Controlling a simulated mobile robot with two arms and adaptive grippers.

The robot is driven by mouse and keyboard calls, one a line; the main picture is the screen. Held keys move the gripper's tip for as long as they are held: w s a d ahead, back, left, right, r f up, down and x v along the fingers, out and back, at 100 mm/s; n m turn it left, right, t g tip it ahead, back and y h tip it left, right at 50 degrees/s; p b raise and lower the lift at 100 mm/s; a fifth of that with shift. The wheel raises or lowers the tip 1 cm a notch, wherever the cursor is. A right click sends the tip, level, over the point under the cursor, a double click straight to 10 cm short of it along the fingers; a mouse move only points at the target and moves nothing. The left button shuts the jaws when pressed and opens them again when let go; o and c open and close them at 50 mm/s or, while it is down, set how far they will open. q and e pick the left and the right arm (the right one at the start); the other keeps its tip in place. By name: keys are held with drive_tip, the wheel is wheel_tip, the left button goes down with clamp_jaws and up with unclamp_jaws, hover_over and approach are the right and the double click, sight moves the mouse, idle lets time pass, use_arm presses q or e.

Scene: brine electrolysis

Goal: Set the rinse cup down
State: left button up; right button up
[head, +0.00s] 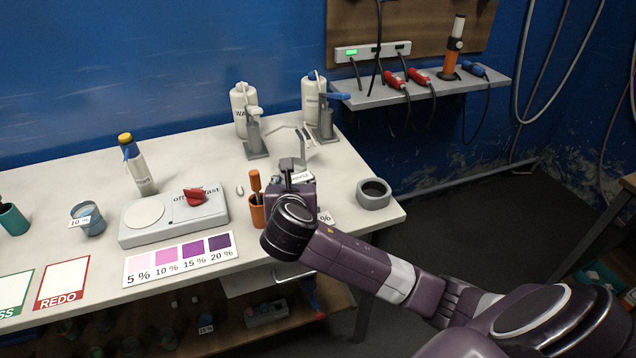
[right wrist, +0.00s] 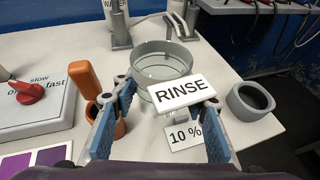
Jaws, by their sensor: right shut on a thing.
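The rinse cup (right wrist: 160,56) is a pale grey, see-through round cup with a white RINSE label (right wrist: 181,92) on its near side, seen in the right wrist view. My right gripper (right wrist: 165,100) has its blue-padded fingers on either side of the cup and is shut on it. In the head view my right gripper (head: 291,172) is over the right part of the bench, and its wrist hides most of the cup. Whether the cup's base touches the bench cannot be told. My left gripper is not in view.
A grey ring-shaped holder (head: 373,194) stands right of my gripper. An orange pot (head: 257,210) with an orange-handled tool stands close left. A 10 % label (right wrist: 186,134) shows below the cup. White bottles (head: 243,108) and a stirrer plate (head: 172,217) are also on the bench (head: 200,130).

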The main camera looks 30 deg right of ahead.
drive_tip(key=w+d+r+m+h, duration=0.1)
drive_tip(key=w+d+r, duration=0.8)
drive_tip(key=d+r, duration=0.15)
drive_tip(key=shift+g, duration=0.3)
drive_tip(key=f, duration=1.3)
drive_tip(key=d+f, duration=0.1)
drive_tip(key=f, duration=0.6)
drive_tip(key=shift+f, duration=0.25)
drive_tip(key=shift+s, duration=0.1)
drive_tip(key=o, duration=1.3)
drive_tip(key=v, duration=1.2)
